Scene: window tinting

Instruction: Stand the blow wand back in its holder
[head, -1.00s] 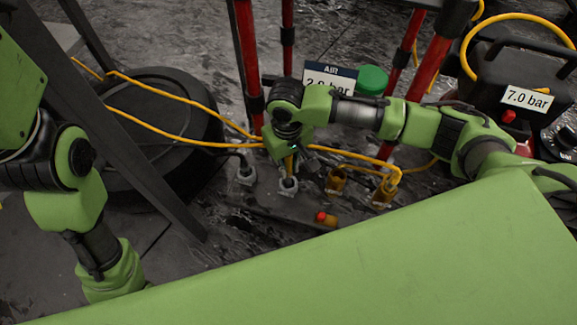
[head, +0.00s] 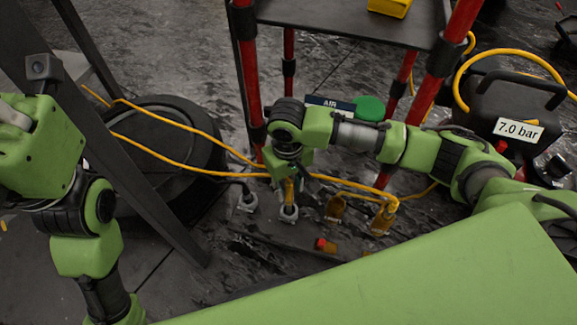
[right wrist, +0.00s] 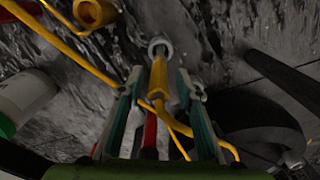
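The blow wand (head: 289,190) is a yellow tube standing roughly upright, its lower end at a grey ring-shaped holder (head: 288,213). In the right wrist view the wand (right wrist: 158,82) runs between my fingers, and its far end meets the grey holder ring (right wrist: 160,47). My right gripper (head: 289,183) is above the holder, mostly hidden by its own wrist in the head view. In the right wrist view its two fingers (right wrist: 160,95) stand apart, with a gap on each side of the wand.
Another grey holder (head: 247,203) stands left of the wand; brass fittings (head: 336,208) stand right. Yellow hoses cross the area. A red-posted rack (head: 249,70) rises behind. A black tyre (head: 165,125) lies left, and a compressor (head: 513,105) marked 7.0 bar stands right.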

